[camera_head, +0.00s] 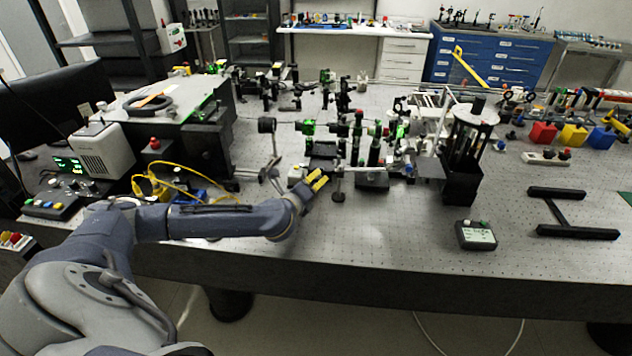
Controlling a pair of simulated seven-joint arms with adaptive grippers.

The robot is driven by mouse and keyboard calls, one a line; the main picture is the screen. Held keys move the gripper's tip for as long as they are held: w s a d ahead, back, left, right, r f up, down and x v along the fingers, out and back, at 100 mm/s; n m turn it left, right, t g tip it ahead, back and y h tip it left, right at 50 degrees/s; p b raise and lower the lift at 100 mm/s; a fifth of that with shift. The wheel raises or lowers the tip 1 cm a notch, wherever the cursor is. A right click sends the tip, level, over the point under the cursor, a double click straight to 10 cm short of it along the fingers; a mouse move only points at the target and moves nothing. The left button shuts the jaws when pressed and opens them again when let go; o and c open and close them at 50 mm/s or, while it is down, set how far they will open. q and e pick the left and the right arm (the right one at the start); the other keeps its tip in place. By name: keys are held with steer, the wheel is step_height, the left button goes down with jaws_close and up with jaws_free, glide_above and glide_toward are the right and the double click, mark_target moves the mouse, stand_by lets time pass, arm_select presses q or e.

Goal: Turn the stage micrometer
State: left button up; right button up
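My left gripper (319,181), with yellow finger pads, reaches in from the left over the front middle of the optical bench. Its two fingers lie close together, and I cannot tell whether they are open or shut. A thin dark post (338,183) on a small base stands just right of the fingertips. A cluster of stages and mounts with green and red parts (374,146) stands behind and to the right. The stage micrometer is too small to pick out among them. Contact between fingers and any part cannot be made out. My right gripper is not in view.
A perforated metal bench top (350,240) is clear along its front. A black tower with a round top (470,150) stands right of the stages. A small control box (476,235) and a black H-shaped frame (572,215) lie at right. Yellow cables (160,180) loop at left.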

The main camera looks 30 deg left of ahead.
arm_select(q)
steer(key=shift+w+f, duration=0.1)
steer(key=shift+w, duration=0.2)
steer(key=shift+c, duration=0.3)
jaws_close()
